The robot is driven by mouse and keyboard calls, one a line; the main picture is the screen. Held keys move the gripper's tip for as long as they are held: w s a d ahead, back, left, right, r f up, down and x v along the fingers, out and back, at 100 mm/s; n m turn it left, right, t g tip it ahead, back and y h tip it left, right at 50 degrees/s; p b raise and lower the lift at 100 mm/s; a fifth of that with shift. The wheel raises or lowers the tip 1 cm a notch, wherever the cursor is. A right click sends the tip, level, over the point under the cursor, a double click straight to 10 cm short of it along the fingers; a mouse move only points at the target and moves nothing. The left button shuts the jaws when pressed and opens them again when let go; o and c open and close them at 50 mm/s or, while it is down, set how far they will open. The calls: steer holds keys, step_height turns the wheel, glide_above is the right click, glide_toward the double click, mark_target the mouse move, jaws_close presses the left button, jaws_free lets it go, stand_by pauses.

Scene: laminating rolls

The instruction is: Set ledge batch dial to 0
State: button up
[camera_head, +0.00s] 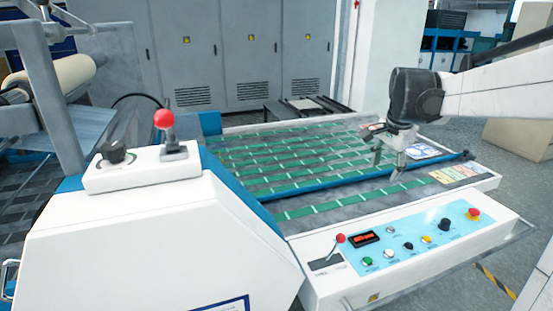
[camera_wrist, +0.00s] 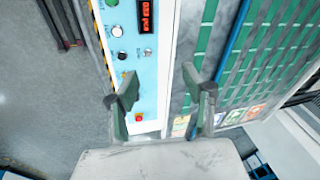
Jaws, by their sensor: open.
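The ledge control panel (camera_head: 330,288) is a white console with a light blue face at the front right. On it sit a large black dial (camera_head: 445,224), a smaller black knob (camera_head: 408,246) and a lit red display (camera_head: 367,237). I cannot read which number either dial points to. My gripper (camera_head: 388,168) is open and empty above the machine bed, behind the panel and apart from it. In the wrist view my open fingers (camera_wrist: 160,98) span the seam between the blue panel face (camera_wrist: 142,75) and the bed. A dark round knob (camera_wrist: 117,31) shows beyond my left finger.
A white housing (camera_head: 150,240) with a red-balled lever (camera_head: 165,120) stands at left. A blue bar (camera_head: 345,181) crosses the green-striped bed.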

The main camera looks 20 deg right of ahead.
steer(key=w+d+f+m+g, duration=0.1)
steer(key=d+f+m, duration=0.15)
steer(key=d, duration=0.55)
steer(key=d+f+m, duration=0.2)
steer(key=d+m, duration=0.1)
steer(key=d, duration=0.5)
steer(key=m+g+y, duration=0.1)
steer(key=m+g, duration=0.1)
steer(key=m, duration=0.4)
glide_above(447, 220)
step_height(447, 220, down, 8)
step_height(447, 220, down, 13)
steer(key=shift+a+f, duration=0.1)
steer(key=shift+a, duration=0.05)
jaws_close()
